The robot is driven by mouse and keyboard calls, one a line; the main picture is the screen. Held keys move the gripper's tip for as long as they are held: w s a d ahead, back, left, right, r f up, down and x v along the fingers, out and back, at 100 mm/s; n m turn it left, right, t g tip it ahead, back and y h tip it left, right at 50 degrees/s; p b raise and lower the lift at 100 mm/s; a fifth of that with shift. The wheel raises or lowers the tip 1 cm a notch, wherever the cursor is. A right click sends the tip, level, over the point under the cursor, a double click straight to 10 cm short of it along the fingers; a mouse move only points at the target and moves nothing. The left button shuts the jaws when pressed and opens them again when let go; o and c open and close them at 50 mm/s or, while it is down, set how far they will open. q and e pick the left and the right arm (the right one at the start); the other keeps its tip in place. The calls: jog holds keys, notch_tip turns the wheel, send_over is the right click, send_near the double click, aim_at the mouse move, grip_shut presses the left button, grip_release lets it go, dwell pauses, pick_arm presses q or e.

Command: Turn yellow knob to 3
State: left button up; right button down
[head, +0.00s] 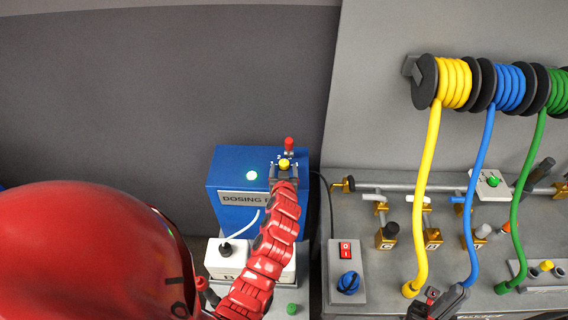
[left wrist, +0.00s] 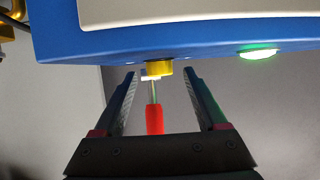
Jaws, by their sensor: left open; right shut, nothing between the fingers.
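The yellow knob (head: 285,163) is on the blue dosing box (head: 230,165). My left gripper (head: 284,168) is at the knob, its arm coming up from below and hiding part of the box front. In the left wrist view the knob (left wrist: 159,68) lies between the tips of the two spread fingers (left wrist: 161,78), with a gap visible on each side. I cannot read the knob's setting; the small dial marks around it are mostly hidden. My right gripper (head: 447,300) is shut and empty at the bottom, beside the hoses.
A red-capped part (head: 289,143) stands just beyond the knob; a red piece (left wrist: 154,118) on a thin stem shows between the fingers. A green lamp (head: 252,175) glows on the box. A white socket block (head: 225,262) and a blue dial (head: 348,283) are nearby. Hoses hang right.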

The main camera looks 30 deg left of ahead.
pick_arm(q)
jog(key=shift+w+a+f, duration=0.2)
jog(key=shift+w+a, duration=0.1)
jog(key=shift+w, duration=0.35)
